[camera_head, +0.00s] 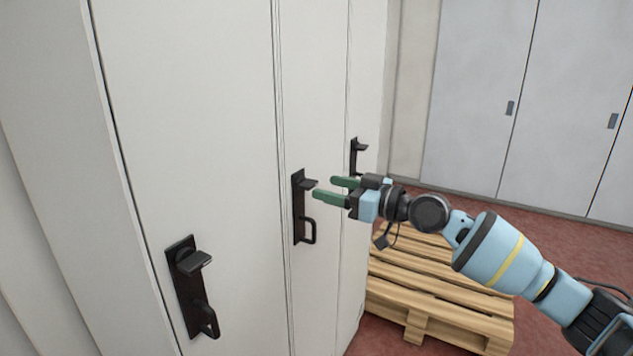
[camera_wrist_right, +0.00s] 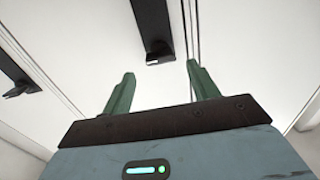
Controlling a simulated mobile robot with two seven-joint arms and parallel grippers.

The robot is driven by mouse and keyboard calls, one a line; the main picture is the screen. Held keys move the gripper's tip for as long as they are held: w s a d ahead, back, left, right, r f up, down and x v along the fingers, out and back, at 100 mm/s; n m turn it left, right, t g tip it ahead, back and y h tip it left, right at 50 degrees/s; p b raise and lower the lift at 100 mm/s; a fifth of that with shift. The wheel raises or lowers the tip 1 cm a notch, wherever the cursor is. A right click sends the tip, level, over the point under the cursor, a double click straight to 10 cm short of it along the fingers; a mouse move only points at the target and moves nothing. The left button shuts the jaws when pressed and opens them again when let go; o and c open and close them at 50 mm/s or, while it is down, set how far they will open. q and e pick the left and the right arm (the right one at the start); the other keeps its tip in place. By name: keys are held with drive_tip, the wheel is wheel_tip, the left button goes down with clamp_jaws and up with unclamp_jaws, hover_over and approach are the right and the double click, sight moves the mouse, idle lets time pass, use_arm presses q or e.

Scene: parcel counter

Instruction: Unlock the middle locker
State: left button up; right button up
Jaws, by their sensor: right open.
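The middle locker (camera_head: 312,90) is a tall white door. Its black handle plate (camera_head: 298,222) has a latch lever (camera_head: 309,184) at the top and a pull loop (camera_head: 312,233) below. My right gripper (camera_head: 330,189) is open and empty, its green fingers pointing left just beside the lever, with a small gap seeming to remain. In the right wrist view, the fingers (camera_wrist_right: 158,90) are spread, and a black plate with its lever (camera_wrist_right: 158,50) lies ahead between them. My left gripper is not in view.
The near locker has a black handle (camera_head: 190,290), and the far one has another (camera_head: 355,157). A wooden pallet (camera_head: 440,295) lies on the red floor below my right arm. Grey cabinets (camera_head: 480,100) stand at the back right.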

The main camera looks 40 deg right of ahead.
sight(314, 184)
drive_tip(key=x, duration=0.3)
drive_tip(key=shift+r+p, duration=0.1)
drive_tip(key=shift+p, duration=0.25)
drive_tip(key=shift+w+a, duration=0.35)
drive_tip(key=shift+w, duration=0.3)
drive_tip(key=c, duration=1)
